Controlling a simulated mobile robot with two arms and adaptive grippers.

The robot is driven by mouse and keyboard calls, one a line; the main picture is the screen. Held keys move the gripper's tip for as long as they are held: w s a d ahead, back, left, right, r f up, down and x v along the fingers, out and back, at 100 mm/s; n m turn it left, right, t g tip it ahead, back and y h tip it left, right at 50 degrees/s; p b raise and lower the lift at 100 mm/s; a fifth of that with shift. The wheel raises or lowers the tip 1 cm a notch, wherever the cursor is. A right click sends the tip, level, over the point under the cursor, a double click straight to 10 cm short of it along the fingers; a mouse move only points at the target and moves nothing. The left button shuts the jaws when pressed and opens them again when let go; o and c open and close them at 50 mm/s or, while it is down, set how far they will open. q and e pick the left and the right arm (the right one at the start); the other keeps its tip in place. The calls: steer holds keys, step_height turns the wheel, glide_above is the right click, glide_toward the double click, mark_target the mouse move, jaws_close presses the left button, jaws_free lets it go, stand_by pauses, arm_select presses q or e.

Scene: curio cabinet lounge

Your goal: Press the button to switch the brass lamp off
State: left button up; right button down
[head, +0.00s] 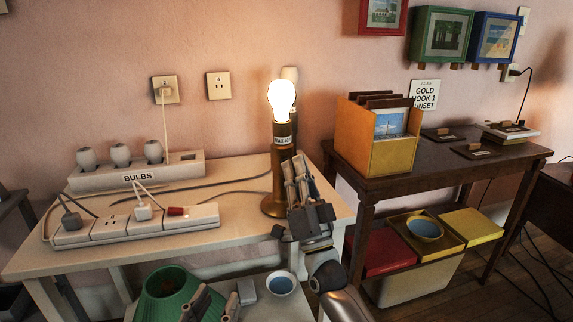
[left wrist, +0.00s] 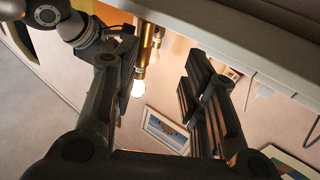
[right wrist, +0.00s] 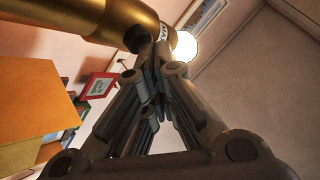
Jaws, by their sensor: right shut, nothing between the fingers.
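The brass lamp (head: 270,206) stands upright near the right end of the pale table, its bare bulb (head: 281,100) glowing. A small label (head: 283,141) is on its neck. My left gripper (head: 214,300) is low in front of the table, open and empty in the left wrist view (left wrist: 155,75).
A power strip (head: 110,229) with plugs and a red switch (head: 176,211) lies left of the lamp. Behind it is a bulb holder (head: 180,172) labelled BULBS. A dark side table (head: 390,180) stands right.

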arm_select(q)
steer(key=shift+s+d+r+t+h+b, duration=0.1)
steer(key=shift+s+r+t+h+b, duration=0.1)
steer(key=shift+r+t, duration=0.45)
steer(key=shift+s+d+r+t+h+b, duration=0.15)
steer(key=shift+r+t, duration=0.2)
steer(key=shift+r, duration=0.55)
arm_select(e)
steer(key=shift+w+a, duration=0.2)
steer(key=shift+w, duration=0.3)
stand_by(0.8)
arm_select(q)
steer(key=shift+w, duration=0.15)
arm_select(e)
steer(key=shift+s, duration=0.1)
arm_select(q)
step_height(320, 180, down, 7)
steer(key=a+g+y+p, duration=0.1)
steer(key=g, duration=0.3)
steer(key=shift+p, duration=0.3)
arm_select(e)
steer(key=shift+s+d, duration=0.2)
steer(key=shift+s, duration=0.3)
steer(key=shift+s+d, duration=0.15)
steer(key=shift+s, duration=0.3)
arm_select(q)
steer(key=shift+y, duration=0.25)
steer(key=shift+a, duration=0.1)
